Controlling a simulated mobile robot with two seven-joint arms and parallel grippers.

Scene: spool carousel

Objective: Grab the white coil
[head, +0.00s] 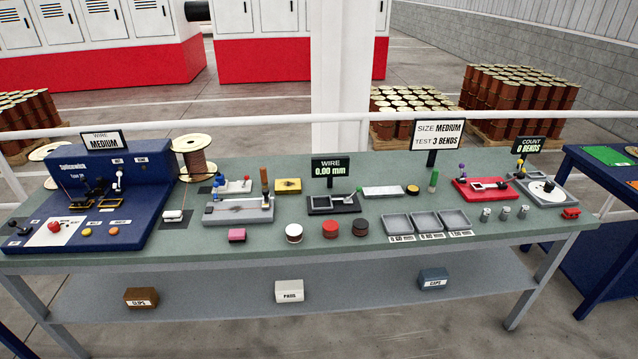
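The white coil (293,233) is a small round piece with a pale top and darker bands on its side. It stands flat near the front edge of the green-grey bench top (300,257), a little left of the middle. A red coil (330,229) and a dark brown coil (361,228) stand in a row to its right, apart from it. Neither of my grippers is in the head view, and nothing touches the white coil.
Behind are a grey fixture (238,211) and a black gauge (333,204) with a 0.00 mm display. Grey trays (398,228) stand to the right. A blue machine (100,195) fills the bench's left end.

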